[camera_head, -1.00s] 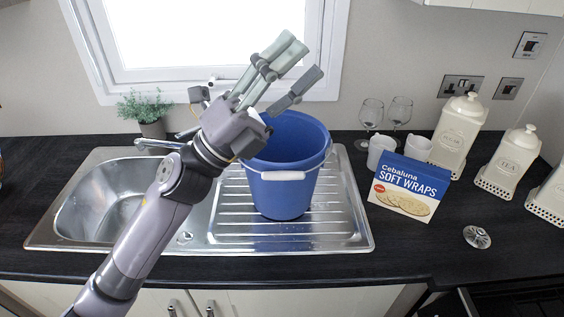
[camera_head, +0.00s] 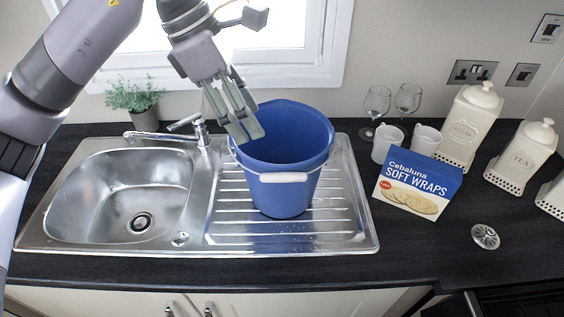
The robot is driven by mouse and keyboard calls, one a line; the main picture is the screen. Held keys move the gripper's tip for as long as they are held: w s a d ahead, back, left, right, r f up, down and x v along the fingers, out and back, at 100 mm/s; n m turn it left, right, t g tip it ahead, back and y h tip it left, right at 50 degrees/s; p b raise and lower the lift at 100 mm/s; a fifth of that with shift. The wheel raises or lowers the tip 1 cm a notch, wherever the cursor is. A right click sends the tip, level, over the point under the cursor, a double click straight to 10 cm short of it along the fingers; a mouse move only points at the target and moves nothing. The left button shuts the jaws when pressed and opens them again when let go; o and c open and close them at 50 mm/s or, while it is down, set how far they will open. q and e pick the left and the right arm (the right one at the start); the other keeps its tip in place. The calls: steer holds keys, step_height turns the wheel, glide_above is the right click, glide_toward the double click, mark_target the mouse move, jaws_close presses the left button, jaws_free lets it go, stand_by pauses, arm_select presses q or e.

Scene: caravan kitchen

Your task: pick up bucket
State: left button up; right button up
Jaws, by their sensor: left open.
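A blue bucket (camera_head: 283,160) stands upright on the ribbed drainboard of the steel sink. Its white handle grip (camera_head: 283,177) hangs down against the front side. My left gripper (camera_head: 243,131) comes down from above and is open. Its fingers point downward at the bucket's left rim and hide part of that rim. Whether the fingers touch the rim, I cannot tell. The bucket looks empty as far as I see into it. My right gripper is not in view.
The sink bowl (camera_head: 130,190) and tap (camera_head: 196,130) are left of the bucket. A potted plant (camera_head: 136,98) stands behind. Right of it are white mugs (camera_head: 386,143), wine glasses (camera_head: 407,100), a soft wraps box (camera_head: 415,187) and canisters (camera_head: 468,128). The front counter is clear.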

arm_select(q)
steer(key=p, duration=0.3)
glide_above(286, 172)
steer(key=a, duration=0.3)
steer(key=f, duration=0.8)
steer(key=shift+s, duration=0.25)
steer(key=p+x, duration=0.1)
steer(key=x, duration=0.1)
steer(key=p+x, duration=0.1)
steer(key=x, duration=0.1)
steer(key=shift+w+d+f+p, duration=0.2)
steer(key=shift+d+p, duration=0.1)
steer(key=shift+d, duration=0.1)
steer(key=shift+d+f, duration=0.15)
steer(key=shift+f, duration=0.25)
steer(key=c, duration=0.3)
jaws_close()
